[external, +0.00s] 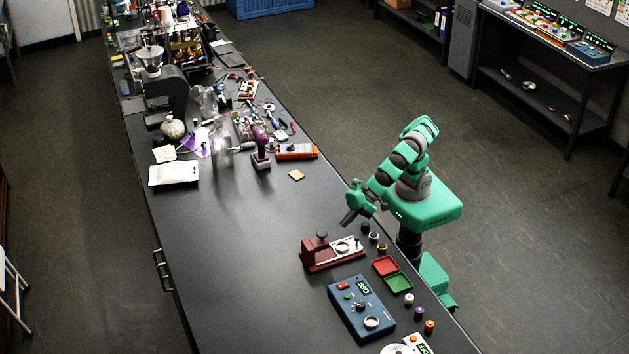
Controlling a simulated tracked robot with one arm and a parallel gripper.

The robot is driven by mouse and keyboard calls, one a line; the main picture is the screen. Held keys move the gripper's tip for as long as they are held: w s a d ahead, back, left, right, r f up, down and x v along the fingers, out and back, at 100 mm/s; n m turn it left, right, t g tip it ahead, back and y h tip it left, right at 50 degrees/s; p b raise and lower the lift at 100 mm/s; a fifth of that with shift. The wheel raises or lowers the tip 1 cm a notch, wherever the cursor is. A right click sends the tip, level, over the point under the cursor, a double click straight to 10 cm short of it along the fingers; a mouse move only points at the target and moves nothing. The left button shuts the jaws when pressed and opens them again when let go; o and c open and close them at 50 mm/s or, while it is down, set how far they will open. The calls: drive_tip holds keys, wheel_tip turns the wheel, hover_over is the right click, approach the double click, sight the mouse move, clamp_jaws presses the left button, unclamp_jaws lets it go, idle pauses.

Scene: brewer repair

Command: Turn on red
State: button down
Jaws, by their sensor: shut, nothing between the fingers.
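A blue control box (349,318) lies on the black bench near the front. It has a small red button or switch (343,286) at its upper left, a lit green display (364,287), a dark knob and a round pale dial. The display text is too small to read surely. A red square tray (385,265) lies behind the box, beside a green one (399,283). My gripper (346,221) is shut and empty. It hangs above the bench's right edge, behind the dark red device and apart from the box and trays.
A dark red device (333,250) with a metal plate stands between my gripper and the box. Small knobs (409,299) line the right edge. Tools and a drill (260,150) crowd the far bench. The bench's middle left is clear.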

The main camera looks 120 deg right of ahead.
drive_tip(key=s+a+f+g, duration=0.1)
drive_tip(key=s+a+f, duration=0.3)
drive_tip(key=a+f, duration=0.3)
wheel_tip(320, 180, down, 2)
drive_tip(key=shift+a+f, duration=0.25)
drive_tip(key=shift+a, duration=0.1)
drive_tip(key=shift+f, duration=0.1)
hover_over(345, 284)
drive_tip(key=s, duration=0.2)
drive_tip(key=f, duration=0.8)
drive_tip(key=shift+w+d, duration=0.1)
drive_tip(key=shift+w, duration=0.1)
drive_tip(key=shift+s+f, duration=0.25)
drive_tip(key=shift+f, duration=0.8)
drive_tip(key=shift+s+f, duration=0.1)
drive_tip(key=shift+f, duration=0.65)
